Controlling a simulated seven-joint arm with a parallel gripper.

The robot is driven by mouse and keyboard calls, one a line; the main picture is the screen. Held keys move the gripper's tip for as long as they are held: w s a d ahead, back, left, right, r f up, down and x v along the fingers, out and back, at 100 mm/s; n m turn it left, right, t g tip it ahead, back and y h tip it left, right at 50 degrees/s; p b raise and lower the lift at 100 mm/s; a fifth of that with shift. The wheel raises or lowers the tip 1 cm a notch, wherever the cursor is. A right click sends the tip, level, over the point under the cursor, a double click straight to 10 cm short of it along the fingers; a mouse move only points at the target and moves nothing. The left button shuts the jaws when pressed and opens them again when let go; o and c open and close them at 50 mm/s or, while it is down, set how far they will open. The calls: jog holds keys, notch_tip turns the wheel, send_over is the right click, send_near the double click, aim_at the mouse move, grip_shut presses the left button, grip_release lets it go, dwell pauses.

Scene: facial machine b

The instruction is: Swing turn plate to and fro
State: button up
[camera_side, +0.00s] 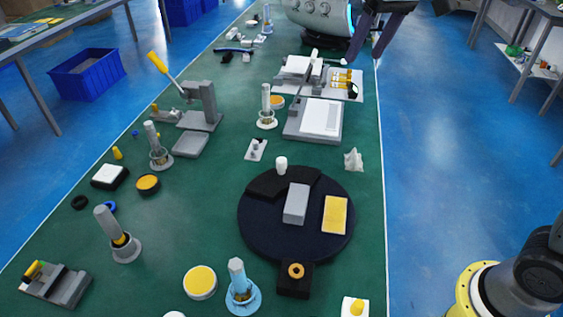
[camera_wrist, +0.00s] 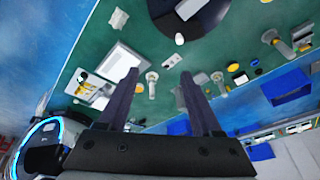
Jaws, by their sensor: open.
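The turn plate (camera_side: 260,230) is a dark round disc on the green table, right of centre in the side view. A grey block (camera_side: 296,204) and a yellow rectangular pad (camera_side: 335,216) sit on it. A black curved piece (camera_side: 262,185) and a small white knob (camera_side: 281,164) are at its far edge. In the wrist view, part of the dark plate (camera_wrist: 218,12) shows at the top, cut off by the frame. My gripper (camera_side: 364,60) is at the far end of the table, well away from the plate. Its fingers (camera_wrist: 160,76) are spread with nothing seen between them.
A black box with a yellow ring (camera_side: 296,281) adjoins the plate's near side. A grey and white device (camera_side: 313,120) stands between my gripper and the plate. A lever press (camera_side: 200,105) and several upright grey-handled tools, one at the left (camera_side: 118,233), occupy the table's left side.

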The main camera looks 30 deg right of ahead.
jog(key=w+a+f+g, duration=0.1)
jog(key=w+a+f, duration=0.1)
jog(key=w+f, duration=0.35)
jog(key=n+g, duration=0.1)
jog(key=g, duration=0.2)
send_over(281, 159)
notch_tip(281, 159, down, 17)
notch_tip(281, 159, down, 13)
jog(key=shift+s+r, duration=0.1)
jog(key=shift+r, duration=0.1)
jog(key=shift+c, duration=0.3)
grip_shut()
jog(key=shift+r, duration=0.1)
